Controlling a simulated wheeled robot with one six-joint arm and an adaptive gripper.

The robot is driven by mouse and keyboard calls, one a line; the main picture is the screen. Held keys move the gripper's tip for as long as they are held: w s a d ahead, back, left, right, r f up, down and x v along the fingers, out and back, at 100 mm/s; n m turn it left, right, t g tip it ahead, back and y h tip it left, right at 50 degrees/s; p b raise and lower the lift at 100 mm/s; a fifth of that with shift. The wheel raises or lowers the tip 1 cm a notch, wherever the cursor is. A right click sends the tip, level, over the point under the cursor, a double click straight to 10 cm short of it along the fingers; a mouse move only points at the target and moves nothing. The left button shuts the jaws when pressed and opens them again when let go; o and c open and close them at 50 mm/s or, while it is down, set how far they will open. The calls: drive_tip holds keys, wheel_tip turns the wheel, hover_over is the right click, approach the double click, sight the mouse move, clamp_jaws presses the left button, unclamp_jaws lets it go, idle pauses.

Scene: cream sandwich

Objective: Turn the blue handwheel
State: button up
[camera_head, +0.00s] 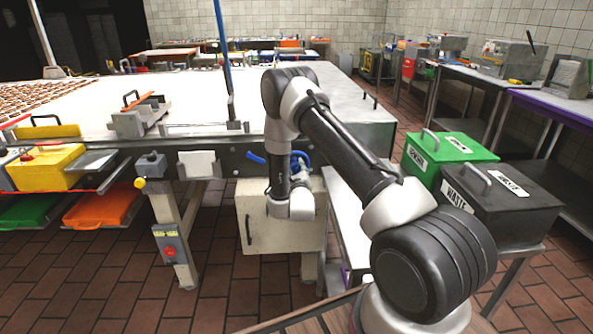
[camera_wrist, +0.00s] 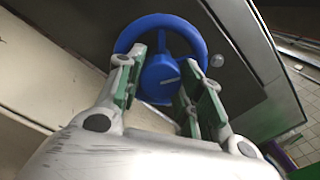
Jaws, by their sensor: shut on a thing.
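The blue handwheel (camera_wrist: 160,21) fills the upper middle of the wrist view, with a round rim and a thick central hub. In the head view, the handwheel (camera_head: 298,162) shows partly behind my arm, on the side of the long table. My gripper (camera_wrist: 165,70) reaches in front of the wheel, with its green-padded fingers on both sides of the hub. It is shut on the handwheel; the exact contact points are partly hidden by the fingers. In the head view my arm hides the fingers.
A cream cabinet (camera_head: 262,236) stands below the wheel. Green (camera_head: 440,150) and black (camera_head: 500,190) bins stand on a bench at the right. A yellow box (camera_head: 45,167) and an orange tray (camera_head: 104,209) are at the left. Tiled floor is open in front.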

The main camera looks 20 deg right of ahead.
drive_tip(key=shift+s+f, duration=0.1)
drive_tip(key=shift+f, duration=0.1)
drive_tip(key=o, duration=1)
drive_tip(key=shift+r, duration=0.1)
drive_tip(key=v, duration=1.2)
